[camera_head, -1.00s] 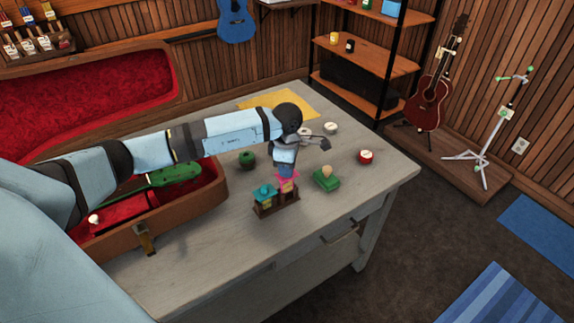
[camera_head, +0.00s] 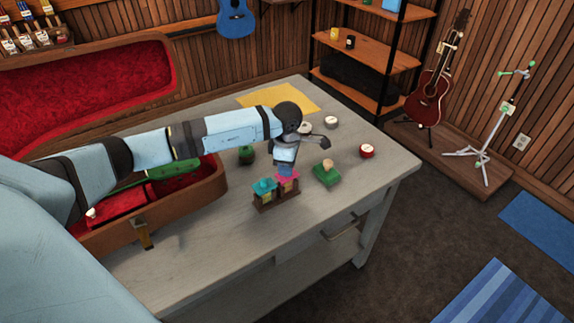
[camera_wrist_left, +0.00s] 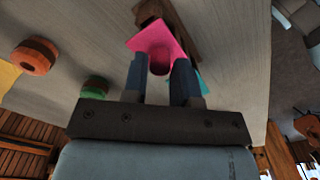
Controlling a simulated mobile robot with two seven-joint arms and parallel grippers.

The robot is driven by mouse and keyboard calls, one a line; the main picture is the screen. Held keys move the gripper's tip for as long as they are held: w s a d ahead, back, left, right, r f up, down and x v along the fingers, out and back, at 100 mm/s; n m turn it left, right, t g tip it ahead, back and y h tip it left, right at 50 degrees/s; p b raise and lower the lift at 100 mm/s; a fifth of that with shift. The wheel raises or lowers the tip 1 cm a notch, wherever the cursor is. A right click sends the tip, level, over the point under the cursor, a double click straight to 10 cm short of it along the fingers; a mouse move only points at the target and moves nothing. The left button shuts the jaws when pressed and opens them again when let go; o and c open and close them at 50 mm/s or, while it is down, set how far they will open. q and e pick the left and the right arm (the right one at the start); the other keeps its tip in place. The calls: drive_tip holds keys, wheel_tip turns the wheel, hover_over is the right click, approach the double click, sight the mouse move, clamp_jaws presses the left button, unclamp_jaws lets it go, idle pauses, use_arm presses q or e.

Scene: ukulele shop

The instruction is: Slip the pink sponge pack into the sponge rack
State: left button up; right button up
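The sponge rack (camera_head: 277,203) is a small dark wooden holder near the front of the grey table. A teal-topped pack (camera_head: 264,187) sits in its left compartment. In the left wrist view the two blue fingers are close on either side of the knob on the pink pack (camera_wrist_left: 153,40), with the rack (camera_wrist_left: 178,20) beyond. My right gripper is out of view.
A green block with a pale knob (camera_head: 327,174) stands right of the rack. A dark green round item (camera_head: 246,155), a red tin (camera_head: 367,151) and a white tin (camera_head: 331,122) stand farther back. The open red-lined case (camera_head: 180,215) is at left. The front tabletop is clear.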

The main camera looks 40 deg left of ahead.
use_arm(q)
drive_tip(key=o, duration=0.3)
drive_tip(key=shift+o, duration=0.2)
